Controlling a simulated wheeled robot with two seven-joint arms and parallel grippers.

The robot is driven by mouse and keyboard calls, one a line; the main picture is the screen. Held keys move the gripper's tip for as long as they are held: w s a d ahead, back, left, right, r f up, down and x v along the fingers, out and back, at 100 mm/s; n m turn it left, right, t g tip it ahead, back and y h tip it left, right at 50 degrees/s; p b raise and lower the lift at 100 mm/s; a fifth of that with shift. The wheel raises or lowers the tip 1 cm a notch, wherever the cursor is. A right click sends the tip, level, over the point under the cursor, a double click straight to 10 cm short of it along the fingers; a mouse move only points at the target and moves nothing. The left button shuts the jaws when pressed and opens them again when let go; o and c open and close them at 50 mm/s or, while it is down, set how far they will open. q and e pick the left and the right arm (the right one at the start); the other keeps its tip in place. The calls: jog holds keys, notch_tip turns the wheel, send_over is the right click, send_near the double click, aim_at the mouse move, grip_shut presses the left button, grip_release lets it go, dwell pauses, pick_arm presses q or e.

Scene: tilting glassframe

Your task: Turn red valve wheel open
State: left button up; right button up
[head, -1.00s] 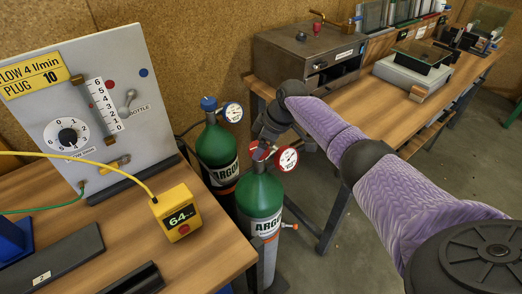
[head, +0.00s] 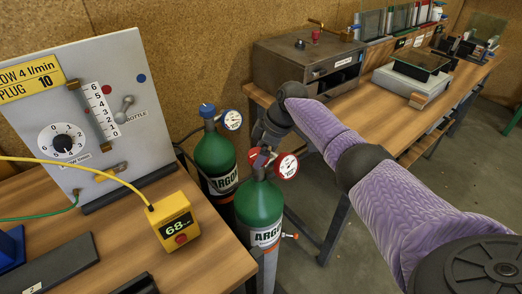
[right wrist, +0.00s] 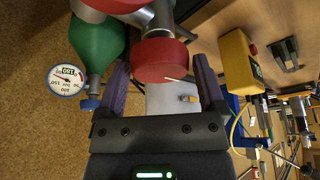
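The red valve wheel (head: 264,158) sits on top of the front green argon cylinder (head: 258,208). It is partly hidden by my right gripper (head: 263,150), which reaches it from above and behind. In the right wrist view the red wheel (right wrist: 160,60) lies between the two purple-grey fingers of my right gripper (right wrist: 163,82). The fingers stand apart, one on each side of the wheel, with narrow gaps showing. A red-rimmed gauge (head: 286,166) is right beside the wheel. My left gripper does not show.
A second argon cylinder (head: 215,158) with a blue knob (head: 207,110) and a blue-rimmed gauge (head: 232,120) stands close behind. A yellow box (head: 174,220) reading 68 is on the left table, near a panel (head: 130,75). A workbench (head: 350,115) stands behind my right arm.

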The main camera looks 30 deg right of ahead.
jog(key=shift+o, duration=0.4)
jog(key=p+v, duration=0.2)
jog(key=v, duration=0.8)
